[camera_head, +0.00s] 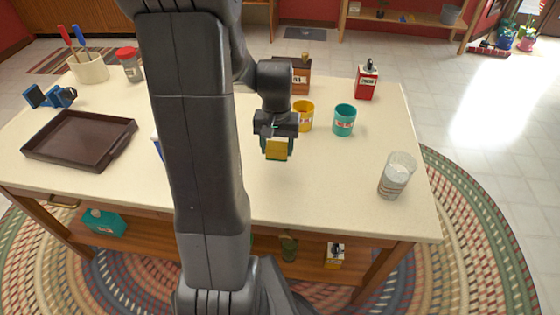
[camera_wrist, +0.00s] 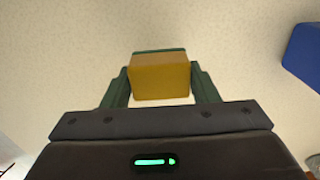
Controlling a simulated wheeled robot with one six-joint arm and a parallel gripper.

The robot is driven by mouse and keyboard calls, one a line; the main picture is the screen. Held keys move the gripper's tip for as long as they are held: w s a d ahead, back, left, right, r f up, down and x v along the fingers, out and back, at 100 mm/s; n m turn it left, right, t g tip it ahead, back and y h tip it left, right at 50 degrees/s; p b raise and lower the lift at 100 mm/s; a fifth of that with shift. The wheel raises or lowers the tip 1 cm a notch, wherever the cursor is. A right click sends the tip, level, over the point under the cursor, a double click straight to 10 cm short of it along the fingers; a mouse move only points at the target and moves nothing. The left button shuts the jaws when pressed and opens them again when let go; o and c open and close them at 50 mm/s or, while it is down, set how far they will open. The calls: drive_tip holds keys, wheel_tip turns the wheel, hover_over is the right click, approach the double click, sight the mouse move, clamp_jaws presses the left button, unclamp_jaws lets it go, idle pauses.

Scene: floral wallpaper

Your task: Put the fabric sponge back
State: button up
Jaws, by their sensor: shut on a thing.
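The fabric sponge (camera_head: 277,149) is a small yellow block with a dark green layer. My gripper (camera_head: 276,136) is shut on it and holds it over the middle of the cream table top (camera_head: 300,195). In the wrist view the sponge (camera_wrist: 159,77) sits between the two green fingers of my gripper (camera_wrist: 160,88), with the pale table top beneath it. I cannot tell how far it is above the table.
A yellow mug (camera_head: 304,116) and a teal mug (camera_head: 344,120) stand just behind my gripper. A glass (camera_head: 396,176) stands at the right edge. A brown tray (camera_head: 80,139) lies at the left. A red container (camera_head: 366,82) stands at the back. The table's front middle is clear.

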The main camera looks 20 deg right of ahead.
sight(277, 168)
drive_tip(key=shift+f, duration=2.4)
drive_tip(key=shift+f+b, duration=0.15)
drive_tip(key=shift+b, duration=0.2)
drive_tip(key=o, duration=1)
wheel_tip(277, 168, up, 12)
drive_tip(key=shift+r+p, duration=0.2)
drive_tip(key=shift+p, duration=0.6)
drive_tip(key=shift+o, duration=0.3)
